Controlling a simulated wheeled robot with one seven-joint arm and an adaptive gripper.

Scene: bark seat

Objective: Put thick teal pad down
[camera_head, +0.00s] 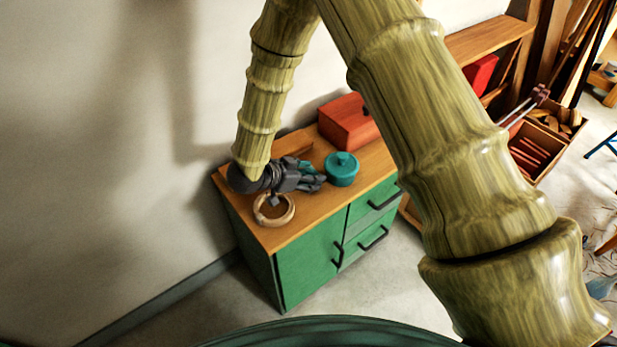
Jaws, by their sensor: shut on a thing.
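My gripper (311,179) is low over the wooden top of a green cabinet (322,206), near its left end. It is shut on the thick teal pad (306,167), of which only a small teal patch shows between the dark fingers. The rest of the pad is hidden by the gripper. I cannot tell whether the pad touches the cabinet top.
A round teal lidded pot (342,169) stands just right of my gripper. A pale ring-shaped thing (273,210) lies below my wrist, near the front edge. A red box (346,121) stands behind. Bare wood shows at the front middle.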

